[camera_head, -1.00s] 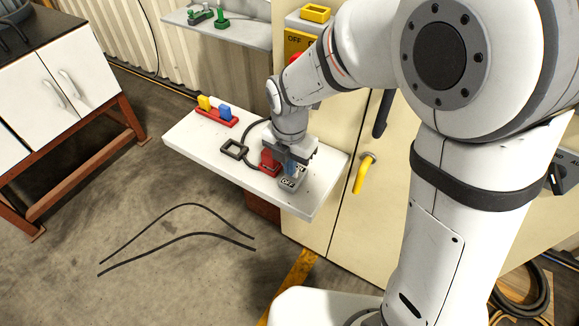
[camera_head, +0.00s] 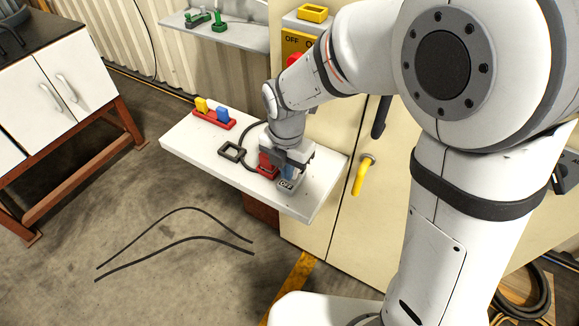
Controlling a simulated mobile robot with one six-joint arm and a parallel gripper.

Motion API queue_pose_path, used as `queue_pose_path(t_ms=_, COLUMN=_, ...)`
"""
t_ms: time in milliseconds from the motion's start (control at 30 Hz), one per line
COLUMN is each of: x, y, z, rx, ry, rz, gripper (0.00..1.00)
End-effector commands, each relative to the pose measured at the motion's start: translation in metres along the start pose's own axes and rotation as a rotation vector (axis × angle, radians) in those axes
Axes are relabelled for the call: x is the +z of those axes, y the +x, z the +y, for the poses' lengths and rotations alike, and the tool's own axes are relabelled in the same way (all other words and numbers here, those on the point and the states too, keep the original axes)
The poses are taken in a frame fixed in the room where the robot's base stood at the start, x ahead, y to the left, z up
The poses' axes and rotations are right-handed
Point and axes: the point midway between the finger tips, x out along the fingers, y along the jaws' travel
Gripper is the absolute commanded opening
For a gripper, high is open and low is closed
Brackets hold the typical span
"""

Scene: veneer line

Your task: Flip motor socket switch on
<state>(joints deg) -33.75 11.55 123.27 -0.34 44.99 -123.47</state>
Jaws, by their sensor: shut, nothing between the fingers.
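The motor socket, a small grey box (camera_head: 287,184) with an OFF label, sits on the white shelf (camera_head: 310,204) near its right end. A blue part shows on the socket, partly covered by my gripper. A red block (camera_head: 267,164) stands against its left side, with a dark cable running from it. My gripper (camera_head: 288,172) is shut and empty, pointing down right over the socket. Its fingers hide most of the switch, so I cannot tell the switch position or whether they touch it.
A red holder (camera_head: 214,119) with yellow and blue pieces stands at the shelf's left. A dark square frame (camera_head: 231,152) lies left of the red block. A cabinet with a yellow handle (camera_head: 361,178) is at the right. Black cables (camera_head: 180,243) lie on the floor.

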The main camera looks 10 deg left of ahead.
Motion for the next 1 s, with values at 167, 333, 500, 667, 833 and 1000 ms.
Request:
queue_pose_path(t_ms=167, x=0.0, y=0.0, z=0.0, rx=0.0, ry=0.0, rz=0.0, gripper=0.0)
queue_pose_path(t_ms=333, x=0.001, y=-0.012, z=0.001, rx=0.003, ry=0.0, rz=-0.002, gripper=0.0)
queue_pose_path(t_ms=500, x=0.0, y=-0.042, z=0.001, rx=0.004, ry=0.0, rz=-0.003, gripper=0.0)
queue_pose_path(t_ms=667, x=0.0, y=-0.066, z=0.0, rx=0.003, ry=0.0, rz=-0.002, gripper=0.0)
queue_pose_path(t_ms=833, x=-0.001, y=-0.077, z=0.0, rx=0.001, ry=0.0, rz=0.0, gripper=0.0)
queue_pose_path(t_ms=1000, x=-0.001, y=-0.079, z=0.0, rx=0.0, ry=0.0, rz=0.0, gripper=0.0)
